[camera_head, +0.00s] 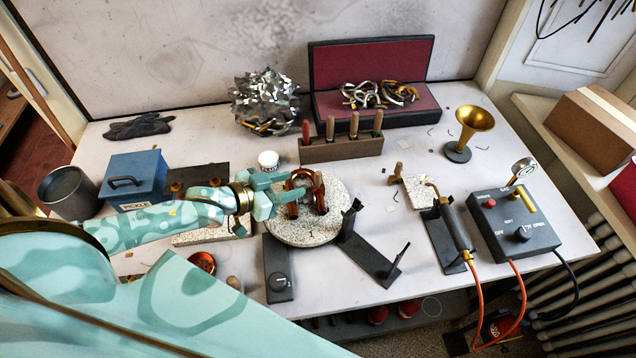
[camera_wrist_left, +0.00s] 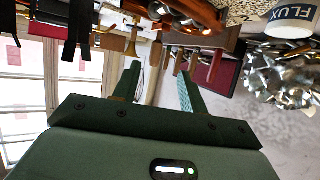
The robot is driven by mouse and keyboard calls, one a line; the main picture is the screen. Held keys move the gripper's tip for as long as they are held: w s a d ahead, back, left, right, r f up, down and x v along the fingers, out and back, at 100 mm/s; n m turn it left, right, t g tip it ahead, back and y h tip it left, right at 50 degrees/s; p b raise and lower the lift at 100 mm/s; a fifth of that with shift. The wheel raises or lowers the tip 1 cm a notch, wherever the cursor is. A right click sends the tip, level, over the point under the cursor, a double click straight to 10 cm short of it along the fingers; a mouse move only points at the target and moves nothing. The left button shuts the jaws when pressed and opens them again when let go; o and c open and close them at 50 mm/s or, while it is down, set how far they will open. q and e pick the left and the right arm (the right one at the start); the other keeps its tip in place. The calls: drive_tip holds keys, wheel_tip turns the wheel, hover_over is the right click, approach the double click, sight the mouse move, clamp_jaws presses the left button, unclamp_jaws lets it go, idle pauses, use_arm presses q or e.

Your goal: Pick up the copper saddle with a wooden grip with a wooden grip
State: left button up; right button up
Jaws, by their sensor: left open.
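The copper saddle (camera_head: 292,208) stands among orange-copper pieces on the round speckled disc. In the left wrist view, copper parts (camera_wrist_left: 183,14) show at the top edge. A wooden grip (camera_wrist_left: 153,75) shows upright beyond and between the open fingertips (camera_wrist_left: 158,74), with nothing clearly held. Which copper part joins the grip is hard to tell. My right gripper is not in view.
A white flux jar (camera_head: 268,160) stands behind the disc (camera_head: 285,234). A wooden tool rack (camera_head: 341,150) is farther back. A torch on a dark stand (camera_head: 445,240) and a control box (camera_head: 512,228) stand at the right. A blue box (camera_head: 135,178) is at the left.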

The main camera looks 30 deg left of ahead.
sight(319, 178)
use_arm(q)
drive_tip(key=x, duration=0.6)
drive_tip(key=b+x, duration=0.1)
drive_tip(key=x, duration=0.2)
drive_tip(key=shift+d+r, duration=0.15)
drive_tip(key=shift+d, duration=0.15)
drive_tip(key=shift+s, duration=0.15)
drive_tip(key=shift+c, duration=0.6)
clamp_jaws()
